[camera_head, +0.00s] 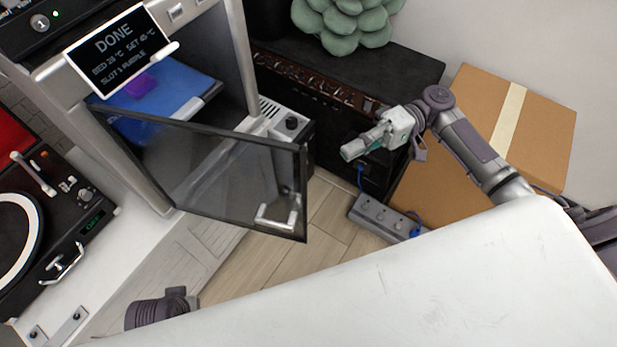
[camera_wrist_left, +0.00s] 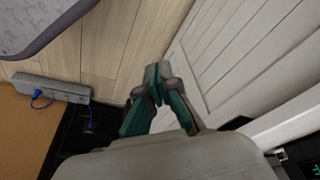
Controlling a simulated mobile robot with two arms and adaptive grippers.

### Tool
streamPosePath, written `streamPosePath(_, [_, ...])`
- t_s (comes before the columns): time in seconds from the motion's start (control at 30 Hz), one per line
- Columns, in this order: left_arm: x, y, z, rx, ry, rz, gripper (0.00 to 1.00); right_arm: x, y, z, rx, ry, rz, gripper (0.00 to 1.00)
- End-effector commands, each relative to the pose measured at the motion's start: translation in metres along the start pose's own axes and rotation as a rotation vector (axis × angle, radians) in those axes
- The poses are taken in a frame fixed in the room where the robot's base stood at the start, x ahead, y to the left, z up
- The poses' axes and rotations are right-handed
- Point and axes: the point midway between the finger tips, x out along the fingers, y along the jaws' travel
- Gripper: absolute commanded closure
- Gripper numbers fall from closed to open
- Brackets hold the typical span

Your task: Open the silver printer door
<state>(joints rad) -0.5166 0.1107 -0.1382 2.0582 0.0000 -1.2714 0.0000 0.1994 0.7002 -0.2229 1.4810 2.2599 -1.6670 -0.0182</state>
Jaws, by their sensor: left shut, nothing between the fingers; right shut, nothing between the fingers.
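The silver printer (camera_head: 222,50) stands at the upper left in the head view. Its dark glass door (camera_head: 215,175) is swung out from the left front post and stands open, away from the body. The silver door handle (camera_head: 278,214) is at the free end. Inside is a blue bed (camera_head: 178,92) with a purple piece (camera_head: 140,85). My right gripper (camera_head: 346,154) is shut and empty, to the right of the door and apart from it. My left gripper (camera_wrist_left: 157,76) shows shut and empty in the left wrist view; only part of its arm shows in the head view.
A black amplifier (camera_head: 400,65) with a green plant (camera_head: 345,22) stands behind my right gripper. A cardboard box (camera_head: 550,120) is at the right. A power strip (camera_head: 385,217) lies on the wood floor. A turntable (camera_head: 60,225) is at the left.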

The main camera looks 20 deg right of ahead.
Motion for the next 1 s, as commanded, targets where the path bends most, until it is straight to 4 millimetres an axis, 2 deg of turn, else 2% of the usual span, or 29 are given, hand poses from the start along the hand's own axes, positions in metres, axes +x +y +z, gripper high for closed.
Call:
streamPosePath(0.1, [-0.001,0.0,0.0,0.0,0.001,-0.001,1.0,0.0,-0.009,-0.001,0.003,0.003,-0.031,1.0])
streamPosePath(0.23, [0.001,0.0,0.001,0.0,-0.003,0.0,1.0,0.016,-0.011,-0.001,0.003,0.001,-0.033,1.0])
streamPosePath(0.63, [0.013,0.001,0.006,0.002,-0.01,0.002,1.0,0.099,-0.013,-0.001,0.001,0.002,-0.033,1.0])
streamPosePath(0.8, [0.022,0.001,0.01,0.003,-0.016,0.002,1.0,0.116,-0.013,0.018,0.004,0.002,-0.03,1.0])
streamPosePath(1.0, [0.028,0.001,0.008,0.004,-0.011,0.002,1.0,0.125,-0.013,0.026,0.003,0.005,-0.03,1.0])
